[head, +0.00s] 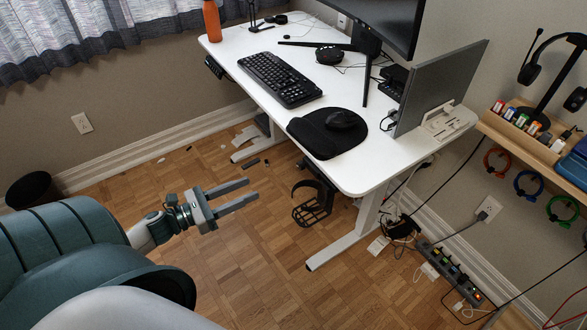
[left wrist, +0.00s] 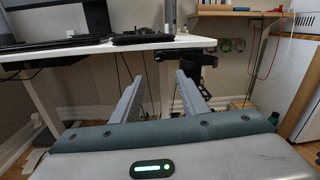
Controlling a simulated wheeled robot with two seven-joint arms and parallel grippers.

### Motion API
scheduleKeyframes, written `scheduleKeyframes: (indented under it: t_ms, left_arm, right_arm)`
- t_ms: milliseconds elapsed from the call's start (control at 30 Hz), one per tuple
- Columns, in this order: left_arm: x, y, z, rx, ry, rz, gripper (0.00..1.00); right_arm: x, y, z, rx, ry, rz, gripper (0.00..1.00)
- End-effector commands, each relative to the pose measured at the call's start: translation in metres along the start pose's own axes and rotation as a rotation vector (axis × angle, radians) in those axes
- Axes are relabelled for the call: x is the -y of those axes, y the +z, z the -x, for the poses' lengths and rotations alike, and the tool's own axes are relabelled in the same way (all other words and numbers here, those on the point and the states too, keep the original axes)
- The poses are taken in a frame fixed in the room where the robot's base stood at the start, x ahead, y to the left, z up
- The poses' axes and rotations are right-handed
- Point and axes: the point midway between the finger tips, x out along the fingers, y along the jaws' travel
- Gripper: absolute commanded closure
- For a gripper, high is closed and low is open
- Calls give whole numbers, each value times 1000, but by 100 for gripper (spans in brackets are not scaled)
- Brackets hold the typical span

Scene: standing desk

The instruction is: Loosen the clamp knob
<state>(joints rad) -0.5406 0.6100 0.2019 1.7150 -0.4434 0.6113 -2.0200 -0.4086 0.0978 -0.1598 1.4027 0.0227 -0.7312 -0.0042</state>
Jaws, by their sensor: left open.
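A black wire cup holder (head: 312,208) hangs below the front edge of the white desk (head: 385,170), near its right front corner. Its clamp meets the desk edge, but the knob is too small and dark to pick out. The cup holder also shows in the left wrist view (left wrist: 188,77), beyond the right fingertip. My left gripper (head: 252,190) is open and empty, left of the holder and apart from it, over the floor. Its two fingers (left wrist: 160,76) point toward the space under the desk. My right gripper is not in view.
A mouse pad (head: 318,138) and a keyboard (head: 280,80) lie on the desk near the front edge. A desk leg (head: 340,243) stands right of the holder. A power strip (head: 450,270) and cables lie further right. Floor between gripper and holder is clear.

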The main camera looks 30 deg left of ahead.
Motion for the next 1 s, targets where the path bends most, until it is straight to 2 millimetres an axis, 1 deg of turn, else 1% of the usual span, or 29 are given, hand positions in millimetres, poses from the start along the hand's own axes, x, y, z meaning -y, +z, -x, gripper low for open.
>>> scheduleKeyframes:
  t_ms: [367, 700, 900, 1000]
  left_arm:
    - [-1, 2, -59, 1, 0, 0, 60]
    - [-1, 2, -115, 1, 1, 0, 60]
    - [0, 2, -142, 1, 1, 2, 60]
    - [-1, 1, -150, 0, 2, 1, 60]
  right_arm:
    - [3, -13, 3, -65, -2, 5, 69]
    - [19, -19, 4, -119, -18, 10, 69]
    - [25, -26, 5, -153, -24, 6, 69]
    - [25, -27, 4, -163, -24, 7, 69]
